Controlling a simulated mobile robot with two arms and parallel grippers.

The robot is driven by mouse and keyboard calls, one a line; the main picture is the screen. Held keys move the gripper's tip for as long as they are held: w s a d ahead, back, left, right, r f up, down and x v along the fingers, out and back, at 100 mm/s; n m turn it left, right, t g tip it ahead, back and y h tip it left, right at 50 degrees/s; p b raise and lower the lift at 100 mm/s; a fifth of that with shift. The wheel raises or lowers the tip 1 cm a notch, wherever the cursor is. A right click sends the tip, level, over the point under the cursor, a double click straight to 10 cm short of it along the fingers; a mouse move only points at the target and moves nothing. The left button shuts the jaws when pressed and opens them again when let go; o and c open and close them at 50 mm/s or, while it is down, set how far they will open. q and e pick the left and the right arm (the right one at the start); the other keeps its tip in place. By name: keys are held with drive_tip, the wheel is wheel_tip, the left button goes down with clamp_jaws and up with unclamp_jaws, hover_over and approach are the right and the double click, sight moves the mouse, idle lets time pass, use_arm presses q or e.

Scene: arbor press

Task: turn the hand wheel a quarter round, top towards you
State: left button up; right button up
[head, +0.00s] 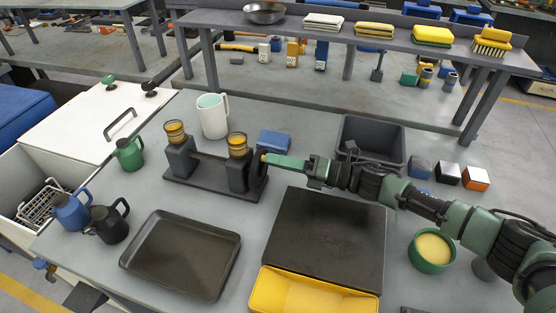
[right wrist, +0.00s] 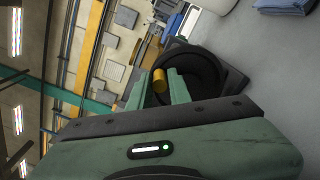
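The hand wheel (head: 261,172) is a dark disc at the right end of a dark bench device (head: 210,187) with two yellow-topped posts. It also shows in the right wrist view as a dark ring (right wrist: 198,72). A yellow handle (right wrist: 158,82) sticks out from it. My right gripper (head: 268,159) reaches in from the right, its fingertips at the upper part of the wheel. In the right wrist view its green fingers (right wrist: 157,88) stand either side of the handle, with a small gap visible. My left gripper is not in view.
A blue block (head: 275,141) and a dark bin (head: 371,140) stand behind my right arm. A dark plate (head: 325,238), a yellow tray (head: 312,293) and a black tray (head: 181,254) lie in front. A white pitcher (head: 212,117) stands behind the device.

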clamp_jaws()
drive_tip(key=shift+s+a+f+n+b, duration=0.1)
drive_tip(key=shift+s+f+n+b, duration=0.2)
drive_tip(key=shift+n+b, duration=0.55)
drive_tip(key=n+b, duration=0.2)
drive_tip(key=b, duration=0.1)
drive_tip(key=s+n+b, duration=0.1)
drive_tip(key=shift+s+a+f+b, duration=0.1)
drive_tip(key=shift+a+f+b, duration=0.15)
drive_tip(key=shift+b, duration=0.1)
drive_tip(key=shift+s+a+n+b, duration=0.15)
drive_tip(key=shift+s+n+b, duration=0.2)
drive_tip(key=shift+n+b, duration=0.8)
drive_tip(key=shift+r, duration=0.1)
